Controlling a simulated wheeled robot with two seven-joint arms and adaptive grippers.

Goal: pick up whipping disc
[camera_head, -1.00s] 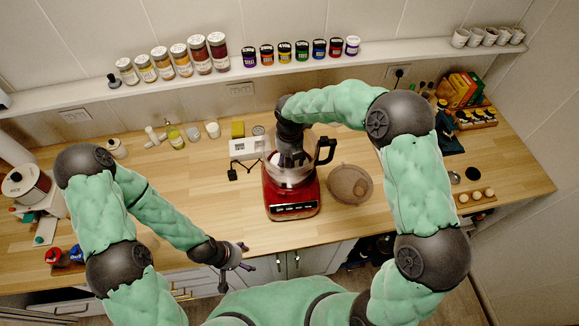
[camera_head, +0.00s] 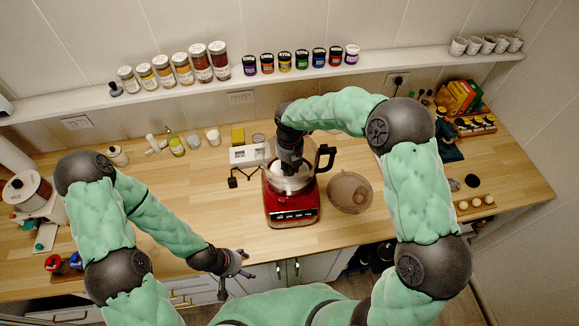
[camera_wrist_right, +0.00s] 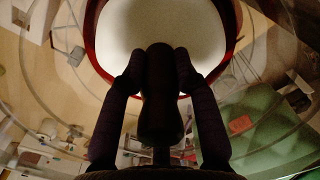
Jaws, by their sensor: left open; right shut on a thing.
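The red food processor (camera_head: 291,212) with its clear bowl stands mid-counter. My right gripper (camera_head: 290,172) points down into the bowl. In the right wrist view its fingers (camera_wrist_right: 160,62) are shut on a dark upright piece (camera_wrist_right: 160,105), seemingly the stem of the whipping disc. A pale round surface (camera_wrist_right: 165,25) inside a red ring lies beyond it; I cannot tell whether it is part of the disc or the processor. My left gripper (camera_head: 242,268) is open and empty near the counter's front edge.
A round brownish plate (camera_head: 349,190) lies right of the processor. A white box (camera_head: 247,154) and small jars stand behind it to the left. A wall shelf (camera_head: 215,91) with several jars runs behind.

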